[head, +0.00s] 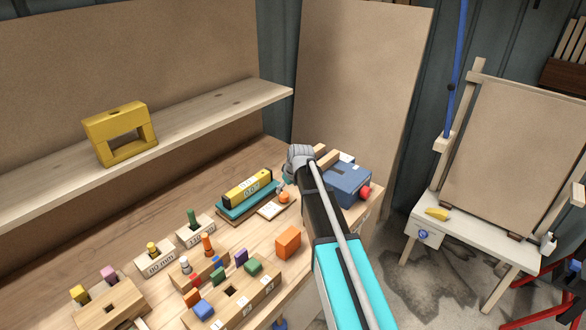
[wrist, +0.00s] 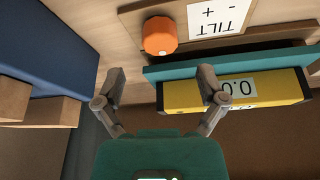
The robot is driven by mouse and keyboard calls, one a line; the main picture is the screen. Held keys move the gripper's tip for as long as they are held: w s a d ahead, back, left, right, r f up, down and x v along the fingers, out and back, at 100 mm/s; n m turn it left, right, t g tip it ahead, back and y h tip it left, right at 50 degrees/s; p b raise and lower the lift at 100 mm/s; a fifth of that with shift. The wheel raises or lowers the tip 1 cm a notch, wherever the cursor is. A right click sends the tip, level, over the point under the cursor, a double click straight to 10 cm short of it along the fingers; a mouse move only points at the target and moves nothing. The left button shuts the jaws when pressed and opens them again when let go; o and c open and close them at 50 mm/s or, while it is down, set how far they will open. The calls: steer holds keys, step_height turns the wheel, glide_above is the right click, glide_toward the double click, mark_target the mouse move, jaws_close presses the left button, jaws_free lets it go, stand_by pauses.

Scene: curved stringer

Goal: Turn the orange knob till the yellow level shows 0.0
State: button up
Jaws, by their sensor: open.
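The orange knob (head: 284,197) sits on a small board beside the yellow level. In the wrist view the knob (wrist: 160,36) stands beyond my open fingertips, between their lines and apart from both. A white label (wrist: 216,16) reads TILT with minus and plus signs. The yellow level (head: 248,187) rests on a teal bar; in the wrist view the level's display (wrist: 238,88) appears upside down and reads 0.0. My gripper (wrist: 162,74) is open and empty; its right finger overlaps the level in the picture. In the head view my gripper (head: 288,175) is partly hidden by my arm.
A blue box (head: 346,182) with a red knob stands right of my gripper; its side (wrist: 45,45) and wooden blocks fill the left of the wrist view. An orange block (head: 288,242) and several peg blocks stand at the front. A shelf (head: 200,118) overhangs behind.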

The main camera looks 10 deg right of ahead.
steer(key=p+v, duration=0.7)
steer(key=v, duration=0.1)
steer(key=shift+r, duration=0.4)
steer(key=shift+s, duration=0.1)
stand_by(0.4)
steer(key=s+a+m+g+h, duration=0.1)
steer(key=s+m+g, duration=0.1)
steer(key=s, duration=1)
steer(key=s+a+f+m+g+h, duration=0.1)
steer(key=s+a+m+g, duration=0.1)
steer(key=s, duration=1)
steer(key=shift+s+f+m, duration=0.15)
steer(key=shift+f+m, duration=0.1)
steer(key=shift+m, duration=0.25)
stand_by(1.2)
